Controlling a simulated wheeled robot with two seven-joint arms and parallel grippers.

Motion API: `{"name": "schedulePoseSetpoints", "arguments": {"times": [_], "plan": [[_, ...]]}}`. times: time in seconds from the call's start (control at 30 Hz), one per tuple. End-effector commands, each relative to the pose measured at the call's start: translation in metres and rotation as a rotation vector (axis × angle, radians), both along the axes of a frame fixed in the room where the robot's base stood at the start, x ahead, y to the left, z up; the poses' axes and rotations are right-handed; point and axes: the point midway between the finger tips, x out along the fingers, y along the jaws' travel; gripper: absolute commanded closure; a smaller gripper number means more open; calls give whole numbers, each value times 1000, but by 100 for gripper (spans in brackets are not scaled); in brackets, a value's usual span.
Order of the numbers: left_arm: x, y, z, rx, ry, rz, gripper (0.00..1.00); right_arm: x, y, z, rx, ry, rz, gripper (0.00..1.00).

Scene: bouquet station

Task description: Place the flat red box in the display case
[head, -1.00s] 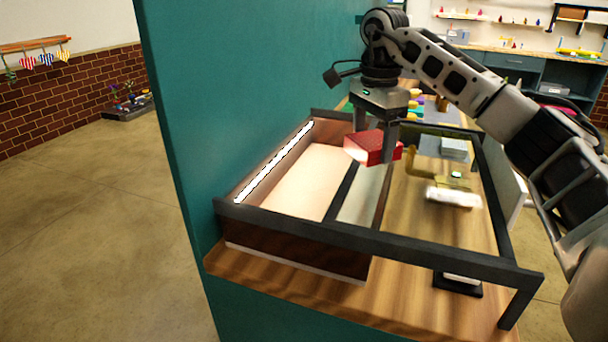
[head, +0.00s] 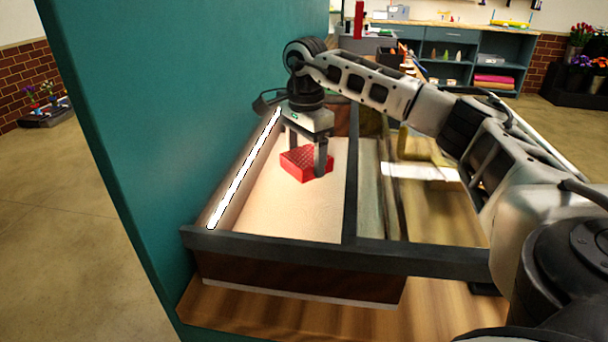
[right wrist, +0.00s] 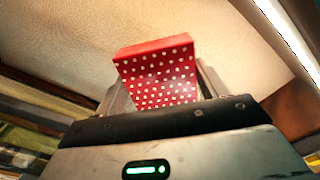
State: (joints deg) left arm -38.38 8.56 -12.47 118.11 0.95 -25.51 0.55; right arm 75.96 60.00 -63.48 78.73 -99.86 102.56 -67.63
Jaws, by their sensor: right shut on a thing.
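The flat red box (head: 305,164) is held between the fingers of my right gripper (head: 305,158). In the right wrist view the box (right wrist: 158,76) shows white dots and sits between the fingers, over a pale padded surface. The display case (head: 290,245) has a dark frame, wooden sides and a pale floor (head: 300,212). In the head view the box is inside the outline of the case's left compartment. I cannot tell whether the box touches the floor. My left gripper is not in view.
A lit strip (head: 245,168) runs along the case's left side, by a teal wall (head: 140,120). A dark bar (head: 351,185) divides the case from its right part, where a white block (head: 420,172) shows. A shelf unit (head: 455,55) stands behind.

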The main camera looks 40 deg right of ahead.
Motion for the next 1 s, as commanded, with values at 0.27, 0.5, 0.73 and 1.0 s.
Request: {"name": "schedulePoseSetpoints", "arguments": {"times": [0.27, 0.5, 0.73, 1.0], "plan": [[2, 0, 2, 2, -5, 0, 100, 0, 0, -33, -1, 2, -1, 54], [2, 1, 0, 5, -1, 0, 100, 0, 0, -44, 0, -2, -1, 54], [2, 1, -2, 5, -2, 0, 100, 0, 0, -47, 0, -2, -1, 54], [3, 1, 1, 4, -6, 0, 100, 0, 0, -46, 0, -1, 0, 6]]}}
